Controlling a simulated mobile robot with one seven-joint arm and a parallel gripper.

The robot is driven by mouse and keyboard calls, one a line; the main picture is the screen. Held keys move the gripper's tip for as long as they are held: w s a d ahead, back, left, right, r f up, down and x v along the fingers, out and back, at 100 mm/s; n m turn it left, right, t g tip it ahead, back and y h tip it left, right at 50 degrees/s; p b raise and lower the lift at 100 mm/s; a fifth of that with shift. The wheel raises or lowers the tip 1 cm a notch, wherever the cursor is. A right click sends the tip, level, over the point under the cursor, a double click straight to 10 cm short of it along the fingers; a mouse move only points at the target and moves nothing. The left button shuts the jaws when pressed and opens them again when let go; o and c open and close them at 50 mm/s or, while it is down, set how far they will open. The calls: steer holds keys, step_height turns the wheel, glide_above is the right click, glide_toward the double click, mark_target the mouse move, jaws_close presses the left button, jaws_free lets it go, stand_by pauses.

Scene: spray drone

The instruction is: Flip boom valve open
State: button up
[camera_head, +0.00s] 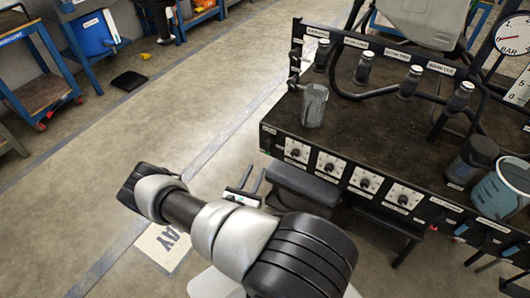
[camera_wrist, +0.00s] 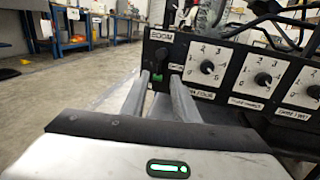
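The boom valve (camera_wrist: 160,55) is a small black knob or lever under a BOOM label on the left end of the dark panel, with a green patch below it. Its exact lever position is hard to tell. In the head view its end of the panel (camera_head: 267,140) is small and dark. My gripper (camera_wrist: 160,82) is open, with two grey fingers pointing at the panel and the valve seen between and just beyond the tips. In the head view my gripper (camera_head: 253,176) sits in front of the panel's left corner. I cannot tell whether a finger touches it.
Dials on white plates (camera_head: 331,165) line the panel front right of the valve. A grey cup (camera_head: 314,105) stands on the bench top near its left edge, with several nozzles behind. A blue bucket (camera_head: 500,190) is at the right.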

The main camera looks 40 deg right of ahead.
mark_target(267, 147)
steer(key=b+x, duration=0.1)
steer(key=x, duration=1)
steer(key=shift+w+d+b, duration=0.15)
steer(key=shift+b, duration=0.15)
jaws_close()
